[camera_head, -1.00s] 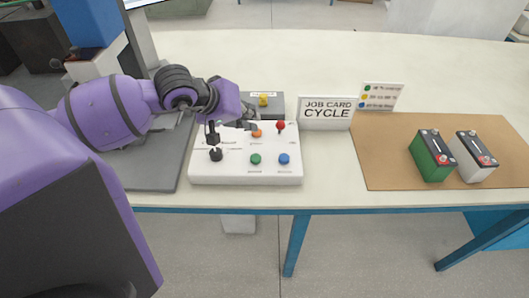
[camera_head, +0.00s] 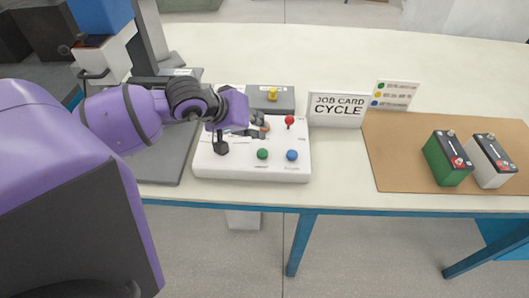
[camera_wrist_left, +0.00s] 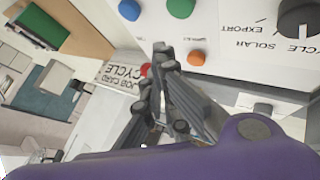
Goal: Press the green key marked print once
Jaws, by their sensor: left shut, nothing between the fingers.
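A white control panel (camera_head: 215,169) lies on the table. The green key (camera_head: 262,154) is a round button near its front edge, left of a blue key (camera_head: 292,155); its label is too small to read. My left gripper (camera_head: 262,124) is shut and empty above the panel, beside the orange key (camera_head: 265,129) and behind the green one. In the left wrist view its fingertips (camera_wrist_left: 163,53) are together, apart from the green key (camera_wrist_left: 181,7), which is partly cut off by the top edge, and from the orange key (camera_wrist_left: 196,58). My right gripper is not in view.
A red-topped lever (camera_head: 289,121) and a black knob (camera_head: 221,148) rise from the panel. A grey box with a yellow button (camera_head: 272,94) stands behind it. A "JOB CARD CYCLE" sign (camera_head: 337,110) stands right of that; two batteries (camera_head: 447,160) stand on a brown mat (camera_head: 400,150).

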